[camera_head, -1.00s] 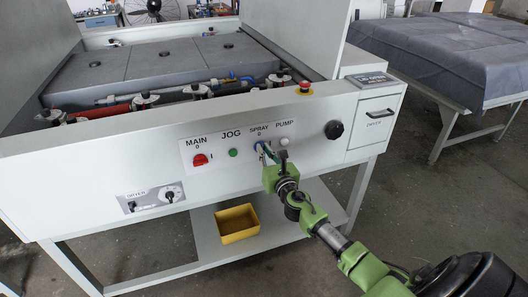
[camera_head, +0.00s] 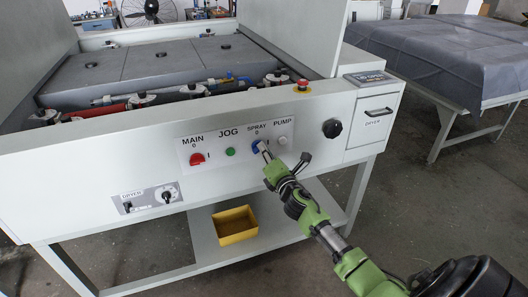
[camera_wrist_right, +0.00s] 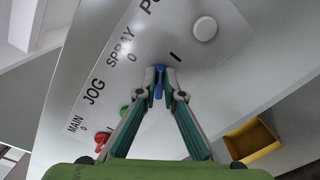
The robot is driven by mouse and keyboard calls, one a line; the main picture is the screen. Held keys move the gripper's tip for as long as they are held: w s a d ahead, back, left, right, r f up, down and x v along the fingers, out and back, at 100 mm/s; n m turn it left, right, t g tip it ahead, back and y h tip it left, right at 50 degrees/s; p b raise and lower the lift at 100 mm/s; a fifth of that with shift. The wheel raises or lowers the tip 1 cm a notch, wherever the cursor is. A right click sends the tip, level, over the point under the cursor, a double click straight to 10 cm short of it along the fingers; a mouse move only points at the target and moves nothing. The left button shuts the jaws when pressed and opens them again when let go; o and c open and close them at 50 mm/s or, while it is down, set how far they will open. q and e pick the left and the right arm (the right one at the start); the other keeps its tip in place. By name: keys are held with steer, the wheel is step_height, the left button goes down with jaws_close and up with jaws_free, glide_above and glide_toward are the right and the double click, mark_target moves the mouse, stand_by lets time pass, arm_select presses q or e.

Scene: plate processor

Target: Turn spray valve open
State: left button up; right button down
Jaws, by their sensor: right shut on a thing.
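The spray valve is a blue knob (camera_head: 257,146) under the SPRAY label on the machine's front panel. It also shows in the right wrist view (camera_wrist_right: 158,90), between the fingertips. My right gripper (camera_head: 266,153) reaches the panel from the lower right and is shut on the blue knob. In the right wrist view the gripper's two fingers (camera_wrist_right: 159,77) converge on the knob's sides and partly hide it. The wrist view is rolled, so the panel labels run slanted. My left gripper is not in view.
The red MAIN knob (camera_head: 197,159), green JOG button (camera_head: 231,152) and white PUMP button (camera_head: 283,141) share the panel. A black round knob (camera_head: 332,128) and a red emergency button (camera_head: 304,86) are to the right. A yellow bin (camera_head: 236,225) stands on the shelf below.

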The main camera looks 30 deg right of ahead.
steer(key=m, duration=0.6)
steer(key=shift+d+f+m, duration=0.15)
steer(key=shift+f+m, duration=0.25)
stand_by(0.4)
steer(key=c, duration=2.2)
jaws_free()
steer(key=shift+o, duration=0.2)
steer(key=v, duration=1.2)
